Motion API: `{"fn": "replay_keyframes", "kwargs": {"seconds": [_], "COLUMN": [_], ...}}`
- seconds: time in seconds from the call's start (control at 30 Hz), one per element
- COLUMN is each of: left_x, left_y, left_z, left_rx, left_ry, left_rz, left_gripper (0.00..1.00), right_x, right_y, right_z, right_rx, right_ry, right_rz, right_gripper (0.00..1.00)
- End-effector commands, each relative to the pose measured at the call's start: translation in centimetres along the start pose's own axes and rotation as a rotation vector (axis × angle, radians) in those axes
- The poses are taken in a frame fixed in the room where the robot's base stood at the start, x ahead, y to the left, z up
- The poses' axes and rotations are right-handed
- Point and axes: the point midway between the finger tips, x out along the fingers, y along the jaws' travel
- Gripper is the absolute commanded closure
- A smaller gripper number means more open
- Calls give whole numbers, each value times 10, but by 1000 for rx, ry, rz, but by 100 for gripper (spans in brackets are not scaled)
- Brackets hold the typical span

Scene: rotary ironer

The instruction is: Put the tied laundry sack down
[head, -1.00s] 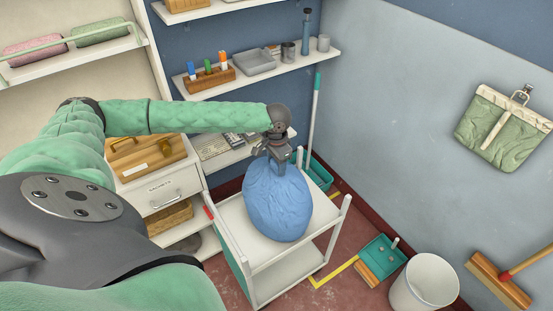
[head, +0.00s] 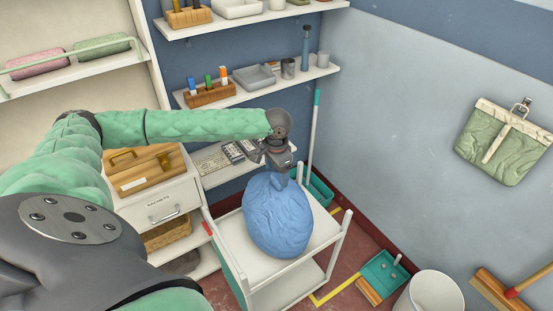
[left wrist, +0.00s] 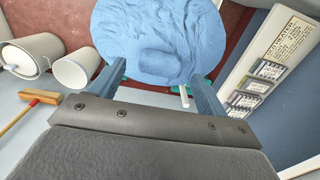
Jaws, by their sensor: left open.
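The blue tied laundry sack (head: 277,217) rests upright on the top shelf of the white trolley (head: 240,240). My left gripper (head: 279,165) is just above the sack's top, with its jaws apart and nothing between them. In the left wrist view the sack (left wrist: 160,35) lies ahead of the open fingers (left wrist: 160,85), with its tied knot facing the camera. From these views I cannot tell whether a fingertip still touches the sack. My right gripper is not in view.
A drawer cabinet (head: 162,205) with a wooden box (head: 145,170) stands left of the trolley. A white bin (head: 430,295), a teal dustpan (head: 383,270) and a broom (head: 500,290) are at right. Wall shelves (head: 260,85) hang behind the arm.

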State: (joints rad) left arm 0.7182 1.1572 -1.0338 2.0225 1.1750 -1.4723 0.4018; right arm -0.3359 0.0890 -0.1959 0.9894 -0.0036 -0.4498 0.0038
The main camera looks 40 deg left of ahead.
Motion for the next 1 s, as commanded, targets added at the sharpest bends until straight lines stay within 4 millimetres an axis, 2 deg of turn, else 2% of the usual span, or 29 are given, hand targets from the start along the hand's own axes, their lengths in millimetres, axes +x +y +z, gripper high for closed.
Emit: {"fn": "replay_keyframes", "kwargs": {"seconds": [0.07, 0.2, 0.5, 0.7, 1.0], "left_x": [-13, -39, -79, -89, -89], "left_y": [-1, 0, 0, 0, 0], "left_z": [-1, 0, -1, 0, 0], "left_rx": [0, 0, -1, -1, -1], "left_ry": [4, 3, 2, 0, 0], "left_rz": [-2, -2, -1, 0, 0], "left_gripper": [24, 24, 24, 24, 24], "right_x": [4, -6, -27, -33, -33], "right_y": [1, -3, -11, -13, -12], "right_z": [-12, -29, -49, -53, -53], "right_rx": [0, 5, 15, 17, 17], "right_ry": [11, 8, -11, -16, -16], "right_rz": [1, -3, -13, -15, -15], "right_gripper": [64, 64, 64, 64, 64]}}
